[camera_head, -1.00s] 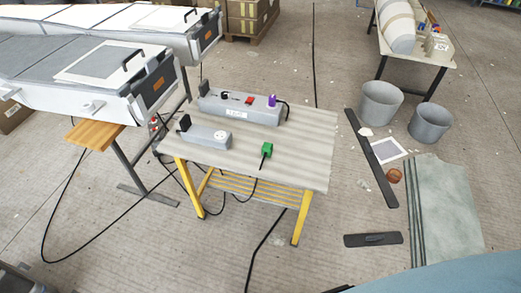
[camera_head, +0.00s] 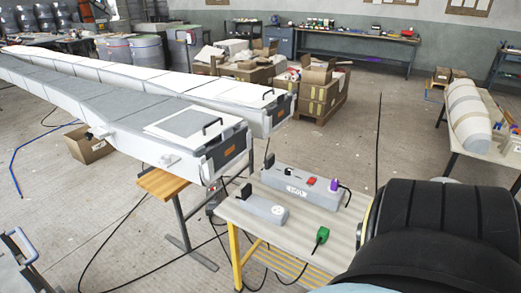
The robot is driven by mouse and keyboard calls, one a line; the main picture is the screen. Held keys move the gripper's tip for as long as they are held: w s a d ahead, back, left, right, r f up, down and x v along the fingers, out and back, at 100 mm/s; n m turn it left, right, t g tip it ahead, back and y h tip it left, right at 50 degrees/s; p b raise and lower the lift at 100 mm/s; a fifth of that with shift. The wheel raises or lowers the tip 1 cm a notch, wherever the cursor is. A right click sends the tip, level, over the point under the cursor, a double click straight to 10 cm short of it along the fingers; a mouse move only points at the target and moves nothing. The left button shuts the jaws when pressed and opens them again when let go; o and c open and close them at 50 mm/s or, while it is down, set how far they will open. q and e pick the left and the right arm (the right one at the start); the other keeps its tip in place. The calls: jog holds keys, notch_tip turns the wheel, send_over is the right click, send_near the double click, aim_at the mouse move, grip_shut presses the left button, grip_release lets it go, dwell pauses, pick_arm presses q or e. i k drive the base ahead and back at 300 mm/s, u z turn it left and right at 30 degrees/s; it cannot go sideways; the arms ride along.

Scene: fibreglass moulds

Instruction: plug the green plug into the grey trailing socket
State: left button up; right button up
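The green plug (camera_head: 322,235) lies on the right part of the small table (camera_head: 295,232), with a dark cable running from it toward the table's front edge. The grey trailing socket (camera_head: 262,207) lies on the same table, left of the plug and apart from it. It is a short grey block with a round white outlet on top at its right end and a black part at its left end. Neither gripper shows in the view. A large black part of my own body fills the lower right and hides the table's right end.
A longer grey power strip (camera_head: 300,190) with a red switch and a purple plug (camera_head: 334,184) lies behind the socket. Long white moulds (camera_head: 190,125) stand to the left. Cables trail on the floor. Cartons (camera_head: 320,95) stand behind, with open floor right of them.

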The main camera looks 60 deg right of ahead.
aim_at(270, 211)
jog(key=u, duration=1.1)
jog(key=k, duration=1.7)
jog(key=z, duration=1.9)
jog(key=i, duration=0.25)
jog(key=u, duration=0.2)
